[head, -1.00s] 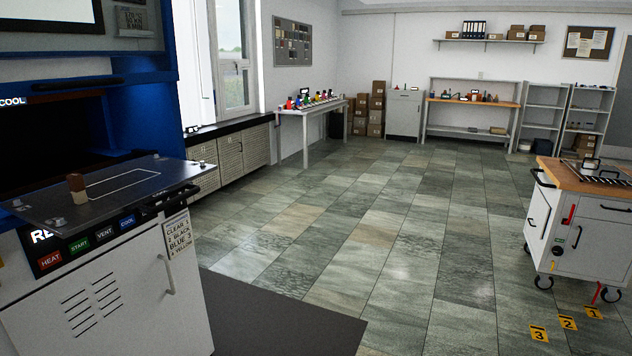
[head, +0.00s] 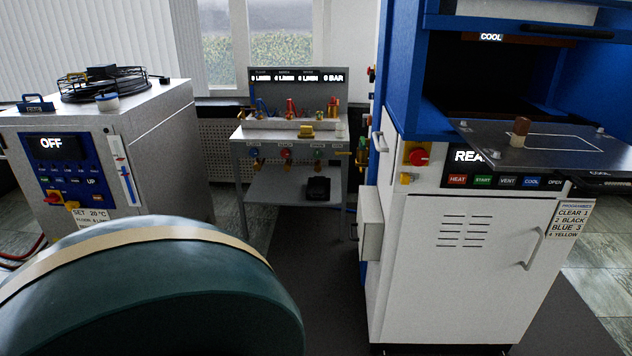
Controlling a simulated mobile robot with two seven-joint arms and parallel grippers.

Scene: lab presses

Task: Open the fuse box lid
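A small light-grey box (head: 371,223) is fixed to the left side of the blue and white press cabinet. It looks like the fuse box, but no label on it is readable. I see it at a steep angle, and its front looks closed; I cannot make out a lid edge or latch. Neither of my grippers is in view.
The press (head: 455,250) has a red knob (head: 419,157) and a projecting plate (head: 530,145). A large dark-teal rounded thing (head: 150,300) fills the lower left. A white unit (head: 150,130) stands left; a valve bench (head: 285,145) stands behind. Dark floor (head: 330,300) lies between.

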